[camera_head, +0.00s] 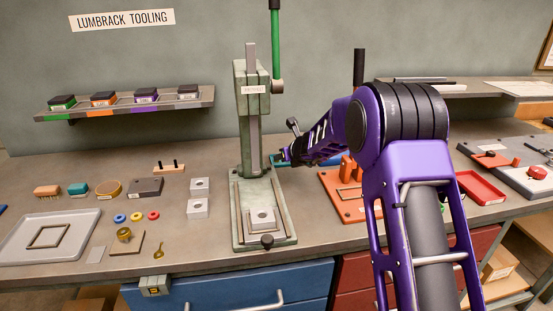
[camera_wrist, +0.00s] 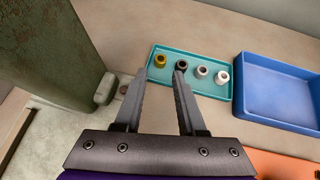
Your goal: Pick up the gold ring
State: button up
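A small gold ring (camera_wrist: 160,61) stands at the left end of a teal tray (camera_wrist: 216,91) in the wrist view. A black ring (camera_wrist: 181,67), a grey ring (camera_wrist: 202,72) and a white ring (camera_wrist: 222,77) stand in a row to its right. My gripper (camera_wrist: 161,74) is open and empty, its fingertips pointing toward the tray; the gold ring appears just beyond the gap between them. In the head view the teal tray (camera_head: 279,160) is mostly hidden behind the press and my arm, and its rings cannot be made out.
The green press (camera_head: 252,110) stands close to my gripper's left. A blue tray (camera_wrist: 280,94) lies right of the teal tray. An orange fixture (camera_head: 338,203) lies near my arm. Other ring-like parts, including a brass one (camera_head: 124,233), lie on the bench left of the press.

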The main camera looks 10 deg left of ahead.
aim_at(279, 164)
jog(key=shift+p+x, duration=1)
jog(key=shift+x, duration=1.25)
jog(key=shift+w+a+f, duration=0.25)
jog(key=shift+w+f, duration=0.05)
jog(key=shift+w, duration=0.3)
jog(key=shift+f, duration=0.1)
jog(key=c, duration=0.6)
jog(key=shift+d, duration=0.1)
grip_shut()
